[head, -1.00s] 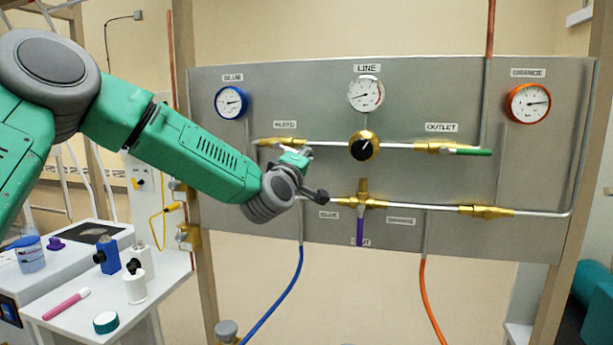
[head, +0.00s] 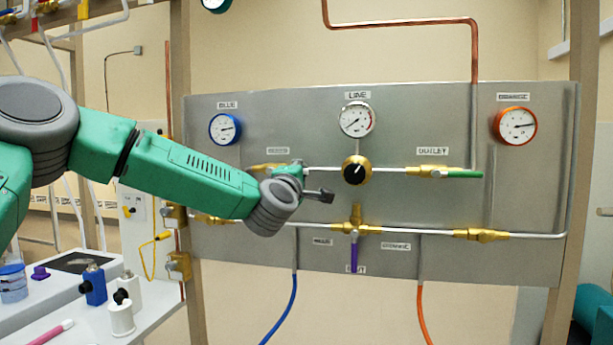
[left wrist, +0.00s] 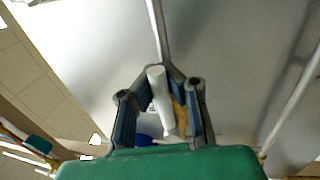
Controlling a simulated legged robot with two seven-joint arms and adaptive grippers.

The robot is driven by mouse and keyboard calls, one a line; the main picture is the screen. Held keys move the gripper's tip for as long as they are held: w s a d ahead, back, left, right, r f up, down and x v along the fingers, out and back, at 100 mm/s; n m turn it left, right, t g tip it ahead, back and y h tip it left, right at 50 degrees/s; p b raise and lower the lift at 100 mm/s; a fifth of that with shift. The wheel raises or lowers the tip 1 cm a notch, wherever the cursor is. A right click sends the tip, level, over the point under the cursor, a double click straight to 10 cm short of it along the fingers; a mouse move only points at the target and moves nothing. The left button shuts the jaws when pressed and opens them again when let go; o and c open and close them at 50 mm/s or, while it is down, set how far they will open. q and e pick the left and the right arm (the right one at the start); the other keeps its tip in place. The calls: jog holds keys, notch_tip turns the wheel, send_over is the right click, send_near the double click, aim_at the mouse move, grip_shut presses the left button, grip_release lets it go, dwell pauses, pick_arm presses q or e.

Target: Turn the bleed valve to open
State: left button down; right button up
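The brass bleed valve (head: 268,168) sits on the upper pipe at the panel's left, below a blurred label (head: 278,150). It is partly hidden behind my left gripper. My left gripper (head: 308,182) is close to the panel at this valve. In the left wrist view my left gripper (left wrist: 163,112) has its fingers apart, with a pale lever handle (left wrist: 160,98) between them and brass (left wrist: 180,108) to the right of it. There seems to be a gap on the right side of the handle; firm contact cannot be told. My right gripper is not in view.
The panel (head: 460,115) also carries the line gauge (head: 357,119), a black knob (head: 357,169), the green-handled outlet valve (head: 458,173) and a purple-handled vent valve (head: 354,250). A bench (head: 60,325) with bottles stands at lower left.

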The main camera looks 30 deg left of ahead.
pick_arm(q)
jog(key=shift+a+f, duration=0.2)
jog(key=shift+f, duration=0.3)
jog(key=c, duration=1.6)
grip_release()
jog(key=shift+s+a+r, duration=0.1)
jog(key=shift+s, duration=0.1)
jog(key=shift+c, duration=0.2)
jog(key=shift+o, duration=0.4)
jog(key=shift+s+a+r, duration=0.3)
jog(key=shift+s, duration=0.1)
jog(key=shift+w+f, duration=0.1)
jog(key=shift+w+a+f, duration=0.1)
jog(key=shift+w, duration=0.05)
jog(key=shift+d, duration=0.2)
jog(key=v, duration=1.2)
jog(key=shift+a, duration=0.15)
